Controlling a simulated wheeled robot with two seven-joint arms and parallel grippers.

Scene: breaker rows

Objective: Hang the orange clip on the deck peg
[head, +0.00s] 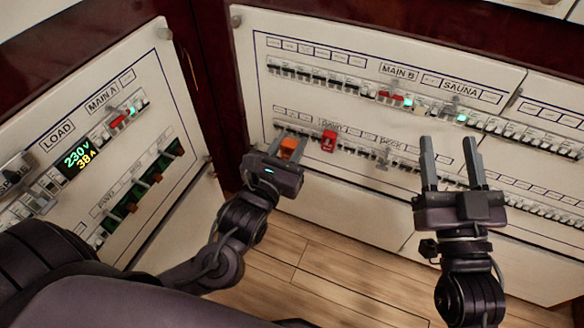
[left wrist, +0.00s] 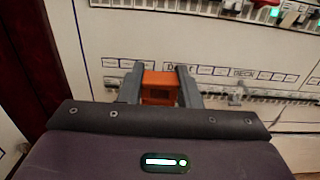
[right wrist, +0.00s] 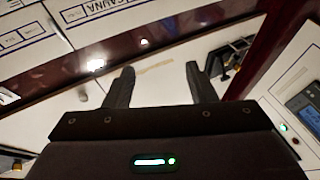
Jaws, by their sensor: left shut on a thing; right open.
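The orange clip (head: 289,148) is between the fingers of my left gripper (head: 288,143), which is shut on it in front of the lower breaker row. In the left wrist view the orange clip (left wrist: 160,86) sits between the fingertips, with the panel behind it. The deck peg (head: 382,160) is a small grey piece under the DECK label, to the right of the clip and apart from it. It also shows in the left wrist view (left wrist: 237,95), right of the fingers. My right gripper (head: 449,150) is open and empty in front of the panel, right of the peg.
A red clip (head: 328,140) hangs on the lower row between my left gripper and the deck peg. The MAIN B row (head: 345,82) runs above. A side panel with a lit display (head: 77,158) stands at the left. Wooden floor (head: 330,265) lies below.

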